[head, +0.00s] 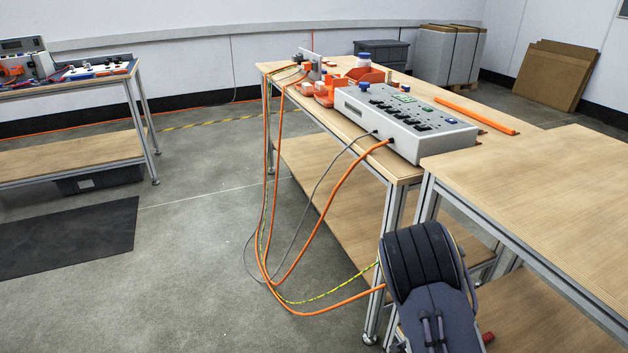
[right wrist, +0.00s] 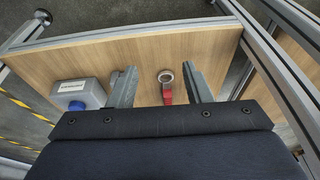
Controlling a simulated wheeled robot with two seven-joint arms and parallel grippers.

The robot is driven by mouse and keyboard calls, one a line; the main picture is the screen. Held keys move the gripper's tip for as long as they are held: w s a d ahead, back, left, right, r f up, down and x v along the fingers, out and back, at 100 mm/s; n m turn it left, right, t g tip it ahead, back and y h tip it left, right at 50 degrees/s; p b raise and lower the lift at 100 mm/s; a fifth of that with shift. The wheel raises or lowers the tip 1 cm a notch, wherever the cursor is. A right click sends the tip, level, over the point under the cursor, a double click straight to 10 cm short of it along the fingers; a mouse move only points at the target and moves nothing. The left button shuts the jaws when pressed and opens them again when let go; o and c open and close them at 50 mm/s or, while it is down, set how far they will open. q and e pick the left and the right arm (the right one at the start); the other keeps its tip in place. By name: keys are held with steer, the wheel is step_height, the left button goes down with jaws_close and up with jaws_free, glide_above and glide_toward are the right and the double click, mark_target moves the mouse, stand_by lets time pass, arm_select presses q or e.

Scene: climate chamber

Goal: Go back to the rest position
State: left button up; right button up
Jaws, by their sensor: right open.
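My right gripper (right wrist: 159,69) is open in the right wrist view, its two grey fingers apart over a wooden surface. A red-handled thing with a round metal end (right wrist: 166,80) shows between the fingers; I see no finger touching it. In the head view, my dark arm is at the lower right beside the workbench, and its fingers are hidden. My left gripper is not in view.
A grey control box (head: 405,119) with orange cables stands on the workbench; the cables hang into the aisle near my arm. An empty bench top (head: 560,185) is at the right. A blue-buttoned box (right wrist: 80,96) is left of the fingers. Floor at left is mostly clear.

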steer(key=s+a+r+n+t+y, duration=0.15)
steer(key=s+a+r+y, duration=0.25)
steer(key=r, duration=0.6)
steer(key=s+a+r+n+y, duration=0.3)
steer(key=s+a+r, duration=0.1)
steer(key=r, duration=0.7)
steer(key=s+r+n+t, duration=0.3)
steer(key=s+r+n, duration=0.45)
steer(key=s, duration=0.65)
step_height(320, 180, up, 28)
steer(key=p, duration=2.7)
steer(key=shift+s+a, duration=0.2)
steer(key=shift+a, duration=0.2)
steer(key=shift+f+g, duration=0.1)
steer(key=shift+g, duration=0.15)
